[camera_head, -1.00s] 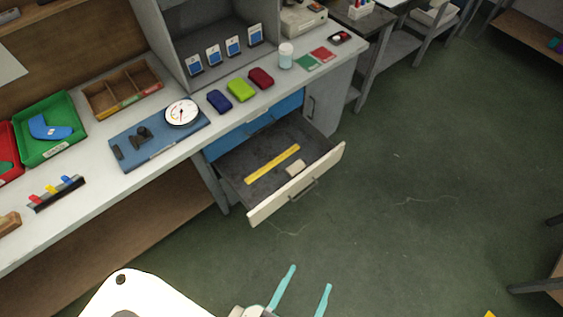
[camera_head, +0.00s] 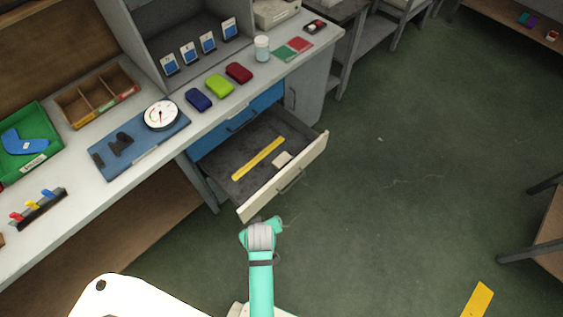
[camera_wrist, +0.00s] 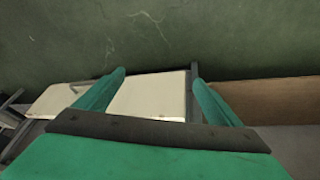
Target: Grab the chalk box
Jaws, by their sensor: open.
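A small cream block (camera_head: 282,159), which may be the chalk box, lies in the open drawer (camera_head: 237,187) beside a yellow ruler (camera_head: 258,158). No lettering on it can be read. My gripper shows in the wrist view (camera_wrist: 158,80), with two teal fingers wide apart and nothing held between them. A pale cream panel (camera_wrist: 150,96) shows beyond the fingers; I cannot tell what it is. In the head view my teal arm rises from the bottom to just in front of the drawer front, apart from the block. The fingers are mostly hidden there.
The drawer's raised cream front with its handle (camera_head: 291,181) stands between my arm and the block. The workbench (camera_head: 130,200) above holds a dial gauge (camera_head: 162,114), coloured pouches (camera_head: 219,86) and a green tray (camera_head: 12,172).

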